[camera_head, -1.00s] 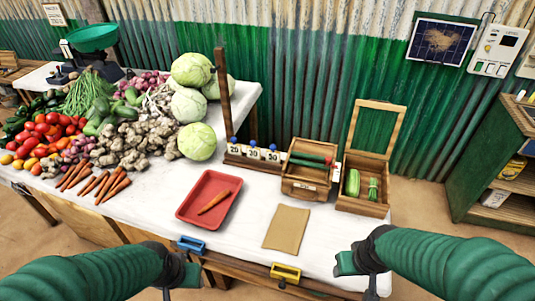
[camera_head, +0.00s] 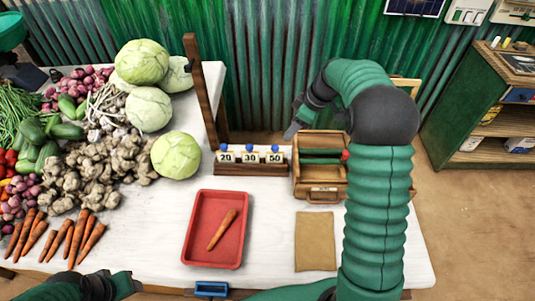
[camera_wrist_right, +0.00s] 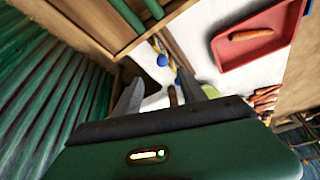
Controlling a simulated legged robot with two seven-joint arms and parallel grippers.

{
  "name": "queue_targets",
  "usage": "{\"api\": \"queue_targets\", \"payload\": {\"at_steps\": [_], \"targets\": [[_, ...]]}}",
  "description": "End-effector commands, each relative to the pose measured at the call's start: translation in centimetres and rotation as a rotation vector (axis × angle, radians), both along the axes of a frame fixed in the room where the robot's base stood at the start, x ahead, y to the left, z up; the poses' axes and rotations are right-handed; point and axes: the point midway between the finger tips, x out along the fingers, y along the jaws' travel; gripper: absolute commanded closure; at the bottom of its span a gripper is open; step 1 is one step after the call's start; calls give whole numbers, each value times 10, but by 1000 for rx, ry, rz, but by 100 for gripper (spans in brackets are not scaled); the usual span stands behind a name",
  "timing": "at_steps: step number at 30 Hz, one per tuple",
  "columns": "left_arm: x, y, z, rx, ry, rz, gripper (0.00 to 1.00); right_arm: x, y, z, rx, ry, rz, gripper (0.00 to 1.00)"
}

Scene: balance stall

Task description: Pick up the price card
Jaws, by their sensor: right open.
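Three white price cards marked 20 (camera_head: 225,158), 30 (camera_head: 250,158) and 50 (camera_head: 275,158) stand in a row on a wooden rack (camera_head: 240,170), each with a blue knob on top. My right gripper (camera_head: 293,129) is open and empty, above and just right of the 50 card, behind the wooden box. In the right wrist view its fingers (camera_wrist_right: 170,95) are spread, with a blue knob (camera_wrist_right: 162,60) beyond them; the card faces are not readable there. My left gripper (camera_head: 128,284) is low at the left front edge, its jaws unclear.
A wooden box (camera_head: 322,194) with green rods stands right of the rack. A red tray (camera_head: 195,245) holds a carrot (camera_head: 222,230). A brown sheet (camera_head: 316,240) lies beside it. A wooden post (camera_head: 200,90) rises behind the rack. Cabbages (camera_head: 176,155) are at left.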

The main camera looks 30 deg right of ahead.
Motion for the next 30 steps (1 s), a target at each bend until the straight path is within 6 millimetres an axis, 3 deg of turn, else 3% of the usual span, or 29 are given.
{"api": "queue_targets", "payload": {"at_steps": [6, 13, 19, 27, 30], "targets": [[0, 0, 0, 0, 0, 0, 55, 22, 18, -53, 0, 8, 4, 51], [0, 0, 2, 0, 0, 1, 55, 29, 23, -77, -1, 5, 3, 51], [0, 0, 5, 0, 0, 1, 55, 41, 32, -110, -1, 8, 5, 51], [0, 0, 5, 0, 0, 0, 55, 43, 34, -116, -3, 5, 4, 51], [0, 0, 5, 0, 0, 1, 55, 43, 34, -115, -3, 5, 4, 63]]}}
